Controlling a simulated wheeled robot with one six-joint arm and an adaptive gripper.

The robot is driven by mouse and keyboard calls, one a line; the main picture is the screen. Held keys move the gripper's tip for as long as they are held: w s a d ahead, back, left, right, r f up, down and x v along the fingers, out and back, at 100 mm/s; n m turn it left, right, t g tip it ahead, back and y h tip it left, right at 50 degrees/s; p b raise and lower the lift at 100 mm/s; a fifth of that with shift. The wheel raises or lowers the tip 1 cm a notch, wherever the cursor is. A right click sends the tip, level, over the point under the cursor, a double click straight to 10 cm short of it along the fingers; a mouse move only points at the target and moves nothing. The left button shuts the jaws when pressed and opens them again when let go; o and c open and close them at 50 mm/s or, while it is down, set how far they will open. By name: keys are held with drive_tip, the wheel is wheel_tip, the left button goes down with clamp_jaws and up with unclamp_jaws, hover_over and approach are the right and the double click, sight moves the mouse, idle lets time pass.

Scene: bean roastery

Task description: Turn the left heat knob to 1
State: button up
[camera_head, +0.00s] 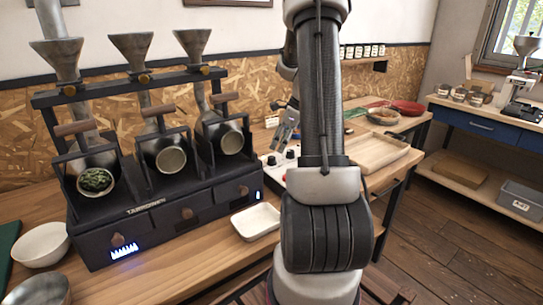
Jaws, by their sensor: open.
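The black three-drum roaster (150,215) stands on the wooden bench at the left. Its left heat knob (118,240) is a small brown knob on the front panel, above a row of lit blue bars (124,250). The knob's pointer and any numbers are too small to read. The middle knob (186,213) and right knob (244,190) sit further along the same panel. My gripper (280,143) is open, partly hidden by my arm. It appears near a white control box with black knobs, right of the roaster and well away from the left knob.
A white tray (256,221) lies in front of the roaster's right end. A white bowl (41,245) and a metal bowl (40,291) stand at the left. The left drum (97,181) holds green beans. A wooden tray (376,153) lies right of my arm.

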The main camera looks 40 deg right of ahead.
sight(272, 157)
drive_tip(key=x, duration=0.6)
drive_tip(key=shift+f, duration=0.15)
drive_tip(key=c, duration=1)
